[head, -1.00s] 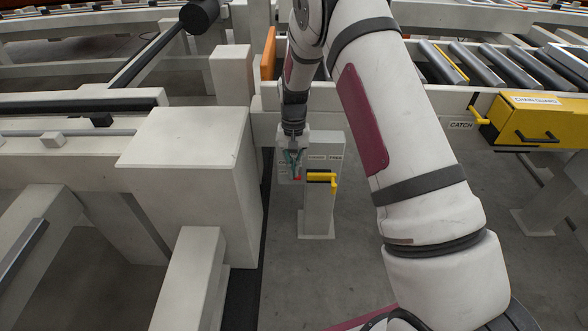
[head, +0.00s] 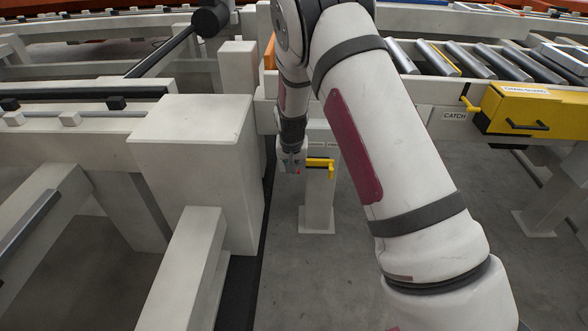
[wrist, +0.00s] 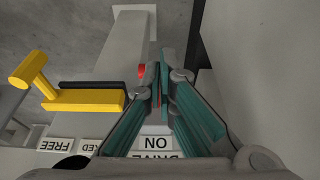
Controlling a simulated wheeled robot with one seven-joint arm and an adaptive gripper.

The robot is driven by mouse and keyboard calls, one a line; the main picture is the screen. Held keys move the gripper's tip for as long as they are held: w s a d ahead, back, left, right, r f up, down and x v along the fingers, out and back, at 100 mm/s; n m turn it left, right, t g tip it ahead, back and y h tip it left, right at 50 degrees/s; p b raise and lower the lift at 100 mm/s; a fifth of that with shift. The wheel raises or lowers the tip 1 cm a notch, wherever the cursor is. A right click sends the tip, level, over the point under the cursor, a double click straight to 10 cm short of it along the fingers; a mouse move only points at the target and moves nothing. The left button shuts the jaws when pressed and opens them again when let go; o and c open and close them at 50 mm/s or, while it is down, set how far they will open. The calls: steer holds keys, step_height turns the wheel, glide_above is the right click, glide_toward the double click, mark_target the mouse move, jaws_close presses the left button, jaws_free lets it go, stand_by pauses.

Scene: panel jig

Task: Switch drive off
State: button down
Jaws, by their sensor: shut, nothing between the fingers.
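A grey post (head: 318,205) stands on the floor and bears the drive control. In the wrist view a plate reading "DRIVE ON" (wrist: 157,144) shows upside down beneath my fingers. A small red part (wrist: 142,71) shows just left of my fingertips; I cannot tell whether they touch it. My gripper (wrist: 161,76) is shut and empty, its teal fingers together over the post. In the head view my gripper (head: 292,165) is small, at the post's upper left. The switch itself is largely hidden by the fingers.
A yellow handle (head: 320,163) sticks out of the post close to the gripper; it also shows in the wrist view (wrist: 85,98), near a "FREE" plate (wrist: 55,145). A big pale box (head: 190,150) stands left. A yellow chain guard (head: 530,110) and "CATCH" label (head: 454,116) are right.

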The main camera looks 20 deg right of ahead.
steer(key=shift+s+f, duration=0.2)
steer(key=shift+f, duration=0.55)
steer(key=shift+f, duration=0.15)
